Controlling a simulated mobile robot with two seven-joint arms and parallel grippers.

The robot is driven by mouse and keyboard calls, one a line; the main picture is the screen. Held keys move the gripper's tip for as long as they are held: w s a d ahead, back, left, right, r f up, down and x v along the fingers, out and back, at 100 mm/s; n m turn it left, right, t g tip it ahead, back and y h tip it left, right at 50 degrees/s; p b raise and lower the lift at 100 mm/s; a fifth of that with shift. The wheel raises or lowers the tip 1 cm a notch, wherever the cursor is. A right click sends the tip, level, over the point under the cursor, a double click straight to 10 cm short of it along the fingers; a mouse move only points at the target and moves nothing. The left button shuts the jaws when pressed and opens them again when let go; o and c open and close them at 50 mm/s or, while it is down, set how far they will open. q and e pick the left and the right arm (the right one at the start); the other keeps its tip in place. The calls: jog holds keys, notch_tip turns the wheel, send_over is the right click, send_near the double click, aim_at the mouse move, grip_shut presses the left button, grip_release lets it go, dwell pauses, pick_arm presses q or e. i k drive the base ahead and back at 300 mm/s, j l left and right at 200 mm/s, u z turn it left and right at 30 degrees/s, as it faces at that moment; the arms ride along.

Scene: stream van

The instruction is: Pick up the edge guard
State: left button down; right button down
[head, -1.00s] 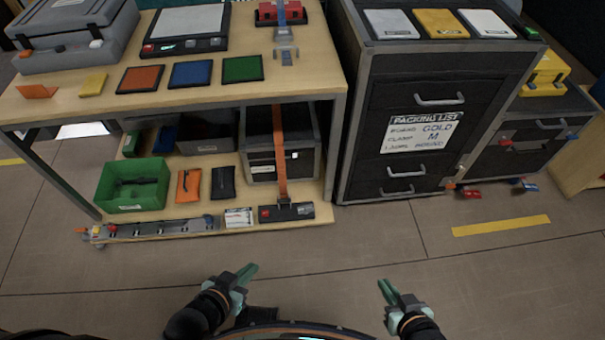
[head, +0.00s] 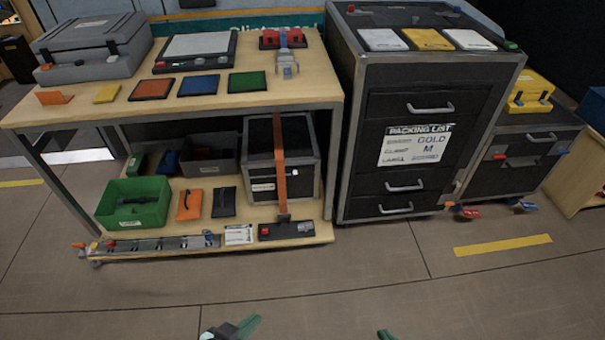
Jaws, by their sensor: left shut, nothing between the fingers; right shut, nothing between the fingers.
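A small orange angled piece (head: 55,97), which looks like the edge guard, sits on the workbench top (head: 185,113) at its front left corner. It is left of a yellow block (head: 107,94). My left gripper (head: 246,328) shows at the bottom edge of the head view, low over the floor in front of the bench. It is shut and empty, far from the orange piece. My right gripper (head: 386,335) shows only by a green tip at the bottom edge, also apart from everything; it is shut and empty.
A grey case (head: 88,45) stands behind the orange piece. Orange, blue and green tiles lie along the bench front. The lower shelf holds a green bin (head: 131,203) and a strapped black case (head: 262,170). A black drawer cabinet (head: 408,160) stands right. The floor in front is clear.

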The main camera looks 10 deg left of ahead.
aim_at(52, 97)
jog(key=u, duration=1.6)
